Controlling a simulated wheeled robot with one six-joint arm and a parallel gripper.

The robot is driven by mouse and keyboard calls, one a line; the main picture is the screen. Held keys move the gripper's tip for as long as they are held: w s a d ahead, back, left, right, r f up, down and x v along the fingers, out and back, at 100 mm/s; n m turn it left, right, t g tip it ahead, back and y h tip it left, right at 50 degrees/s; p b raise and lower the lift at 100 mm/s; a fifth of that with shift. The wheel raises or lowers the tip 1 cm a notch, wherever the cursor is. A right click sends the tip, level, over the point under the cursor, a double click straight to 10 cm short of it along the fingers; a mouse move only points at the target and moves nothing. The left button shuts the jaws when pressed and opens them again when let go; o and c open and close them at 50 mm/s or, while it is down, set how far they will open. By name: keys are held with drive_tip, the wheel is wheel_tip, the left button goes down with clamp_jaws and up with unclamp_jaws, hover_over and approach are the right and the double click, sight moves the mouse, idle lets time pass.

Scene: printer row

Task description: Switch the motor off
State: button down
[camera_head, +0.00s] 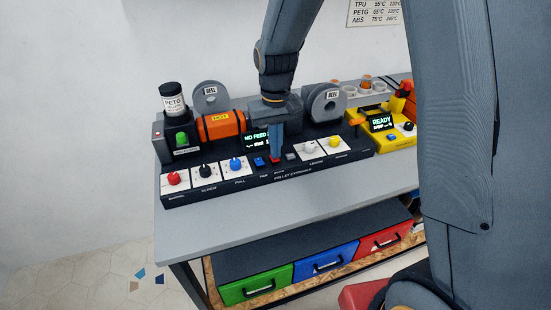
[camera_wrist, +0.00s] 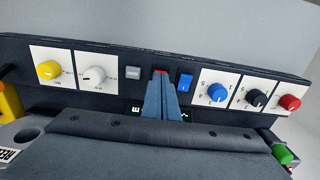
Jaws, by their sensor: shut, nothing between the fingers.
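The pellet extruder (camera_head: 222,183) is a long black console on the grey table. A small red switch (camera_head: 276,160) sits in its front panel between a blue rocker switch (camera_head: 259,162) and a grey button (camera_head: 291,156). The label under the red switch is too small to read surely. My gripper (camera_head: 276,154) is shut and empty, pointing down at the red switch. In the wrist view my fingertips (camera_wrist: 161,78) are right at the red switch (camera_wrist: 161,71) and hide part of it; I cannot tell whether they touch. Its position, on or off, cannot be told.
Red (camera_head: 174,179), black (camera_head: 205,171) and blue (camera_head: 236,165) knobs lie left of the switches; white (camera_head: 309,147) and yellow (camera_head: 334,143) knobs lie right. The display (camera_head: 257,139) reads "NO FEED" and is partly hidden. A yellow machine (camera_head: 394,145) stands at right.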

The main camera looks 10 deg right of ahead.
drive_tip(key=shift+f, duration=0.55)
idle(0.4)
wheel_tip(320, 180, up, 7)
drive_tip(key=p, duration=0.5)
idle(0.3)
idle(0.3)
drive_tip(key=shift+s+d, duration=0.25)
drive_tip(key=shift+d, duration=0.05)
drive_tip(key=s+d+f+m+b, duration=0.1)
drive_tip(key=s+d+b, duration=0.1)
drive_tip(key=s+d, duration=0.3)
drive_tip(key=s+d+f+m+t+b, duration=0.1)
drive_tip(key=s+d+b, duration=0.2)
drive_tip(key=s, duration=0.7)
drive_tip(key=shift+s+d, duration=0.25)
drive_tip(key=shift+d, duration=1)
drive_tip(key=shift+f, duration=0.1)
